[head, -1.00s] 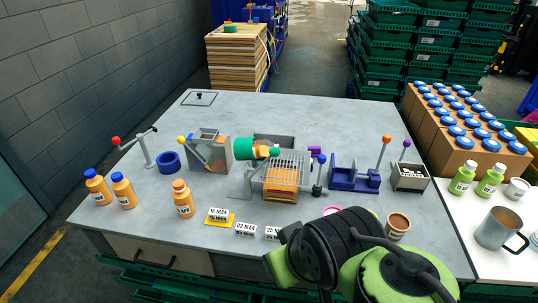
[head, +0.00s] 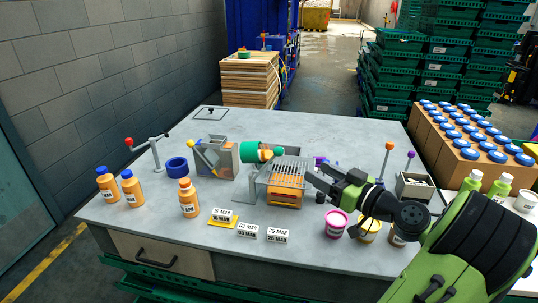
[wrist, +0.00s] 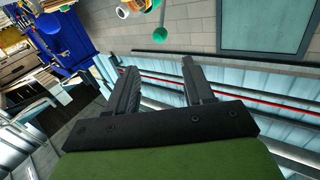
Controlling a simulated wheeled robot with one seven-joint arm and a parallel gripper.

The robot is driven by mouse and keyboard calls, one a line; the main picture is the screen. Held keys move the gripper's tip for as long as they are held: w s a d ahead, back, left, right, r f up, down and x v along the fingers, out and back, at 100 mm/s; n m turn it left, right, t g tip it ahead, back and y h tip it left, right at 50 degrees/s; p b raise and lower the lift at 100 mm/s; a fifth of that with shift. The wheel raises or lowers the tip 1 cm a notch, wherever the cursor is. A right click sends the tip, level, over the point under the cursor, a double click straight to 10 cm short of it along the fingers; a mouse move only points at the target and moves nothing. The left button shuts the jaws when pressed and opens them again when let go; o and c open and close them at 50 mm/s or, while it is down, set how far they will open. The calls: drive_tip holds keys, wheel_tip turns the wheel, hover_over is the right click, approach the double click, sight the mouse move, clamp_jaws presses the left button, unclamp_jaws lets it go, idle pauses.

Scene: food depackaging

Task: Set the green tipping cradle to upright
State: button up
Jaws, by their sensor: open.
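The green tipping cradle (head: 249,152) is tipped on its side above the left end of a slotted metal grate (head: 285,170). An orange bottle (head: 266,155) lies in it, its end pointing right over the grate. My gripper (head: 318,176) is open and empty at the right side of the grate, to the right of the cradle. In the wrist view my two open fingers (wrist: 158,72) have nothing between them. A green ball knob (wrist: 160,35) shows beyond the fingertips there. I cannot tell whether it belongs to the cradle.
Orange bottles (head: 189,198) and date cards (head: 248,231) stand along the front left. A pink-rimmed cup (head: 337,224) and yellow cup (head: 369,229) stand below my arm. A grey hopper box (head: 216,158) is left of the cradle.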

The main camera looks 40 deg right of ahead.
sight(282, 153)
drive_tip(key=w, duration=1)
drive_tip(key=w+p, duration=0.1)
drive_tip(key=w, duration=0.4)
drive_tip(key=shift+a, duration=0.35)
drive_tip(key=shift+s, duration=0.1)
drive_tip(key=shift+c, duration=0.3)
clamp_jaws()
